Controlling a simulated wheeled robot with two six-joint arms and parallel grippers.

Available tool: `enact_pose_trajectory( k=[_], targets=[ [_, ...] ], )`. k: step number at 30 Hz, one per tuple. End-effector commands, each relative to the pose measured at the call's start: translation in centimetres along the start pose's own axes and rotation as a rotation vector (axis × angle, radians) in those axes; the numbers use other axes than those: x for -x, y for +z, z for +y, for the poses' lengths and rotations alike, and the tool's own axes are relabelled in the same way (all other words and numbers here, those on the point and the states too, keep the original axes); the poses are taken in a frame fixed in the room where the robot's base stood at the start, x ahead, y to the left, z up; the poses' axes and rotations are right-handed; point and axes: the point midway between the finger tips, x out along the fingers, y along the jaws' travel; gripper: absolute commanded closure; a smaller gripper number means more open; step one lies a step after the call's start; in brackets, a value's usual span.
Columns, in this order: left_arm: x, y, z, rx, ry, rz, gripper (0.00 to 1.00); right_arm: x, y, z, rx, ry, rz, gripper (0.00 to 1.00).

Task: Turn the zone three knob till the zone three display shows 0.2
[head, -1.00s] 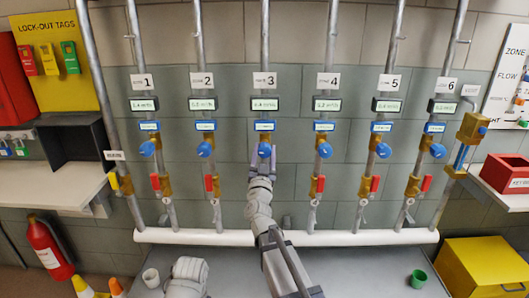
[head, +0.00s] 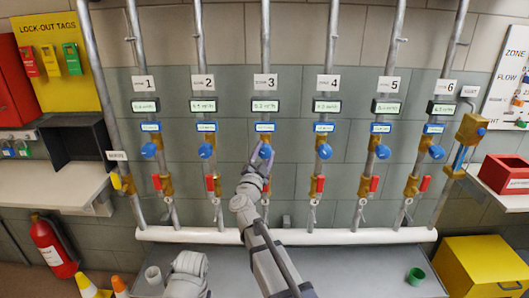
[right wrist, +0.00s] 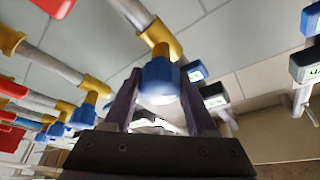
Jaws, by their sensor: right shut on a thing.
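The zone three knob (head: 265,152) is blue and sits on the third pipe, below a small blue label. My right gripper (head: 261,150) is shut on it, with the fingers tilted in the head view. In the right wrist view the blue knob (right wrist: 160,80) sits between the two dark fingers, on a brass fitting. The zone three display (head: 265,106) is a pale panel above the knob, under the sign with a 3; its digits are too small to read surely. Of my left arm, only a link shows at the bottom; its gripper is out of sight.
Similar blue knobs sit on the neighbouring pipes, such as zone two (head: 206,150) and zone four (head: 324,151). Red-handled valves (head: 210,184) stand below them. A white pipe (head: 330,237) crosses low.

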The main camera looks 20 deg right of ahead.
Motion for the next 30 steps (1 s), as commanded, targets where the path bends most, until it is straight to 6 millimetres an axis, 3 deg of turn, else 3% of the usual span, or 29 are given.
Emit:
enact_pose_trajectory(
  k=[13,14,21,30],
  targets=[
    [0.04,0.00,0.00,0.000,0.000,0.000,0.50,-0.02,-0.03,0.04,-0.008,0.004,0.001,0.99],
    [0.04,0.00,0.00,0.000,0.000,0.000,0.50,-0.02,-0.03,0.03,-0.007,0.004,0.001,0.40],
    [0.04,0.00,0.00,0.000,0.000,0.000,0.50,-0.01,-0.02,0.03,-0.007,0.003,0.001,0.14],
    [-0.03,0.00,0.00,0.000,0.000,0.000,0.50,0.17,0.00,0.04,-0.007,0.003,0.000,0.14]
  ],
)
